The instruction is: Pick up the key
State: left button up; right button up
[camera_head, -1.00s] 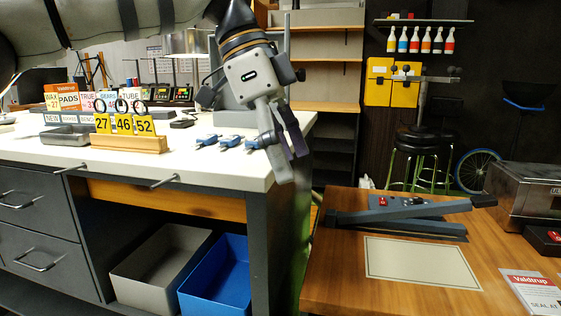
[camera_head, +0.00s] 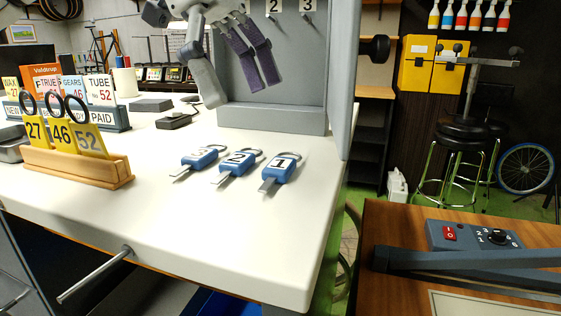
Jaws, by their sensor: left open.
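Three keys with blue heads and metal rings lie in a row on the white counter. The right key (camera_head: 280,172) is marked 1 and the middle key (camera_head: 237,165) is marked 2. The left key (camera_head: 200,158) has a label too unclear to read. My left gripper (camera_head: 238,92) is open and empty at the top of the view, with its fingers pointing down. It is in front of the grey key cabinet (camera_head: 270,119), above and beyond the keys, apart from them. My right gripper is not in view.
A wooden holder (camera_head: 75,166) with yellow tags 27, 46 and 52 stands left on the white counter (camera_head: 190,225). The cabinet's panel shows hooks numbered 2 and 3. A wooden bench (camera_head: 400,222) with a grey device is at right. Counter in front of the keys is clear.

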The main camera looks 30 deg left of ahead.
aim_at(275, 168)
pick_arm(q)
jog(key=x, duration=0.4)
jog(key=b+x, duration=0.1)
jog(key=x, duration=0.3)
jog(key=shift+s+d+f, duration=0.2)
jog(key=shift+f, duration=0.1)
jog(key=c, duration=1.1)
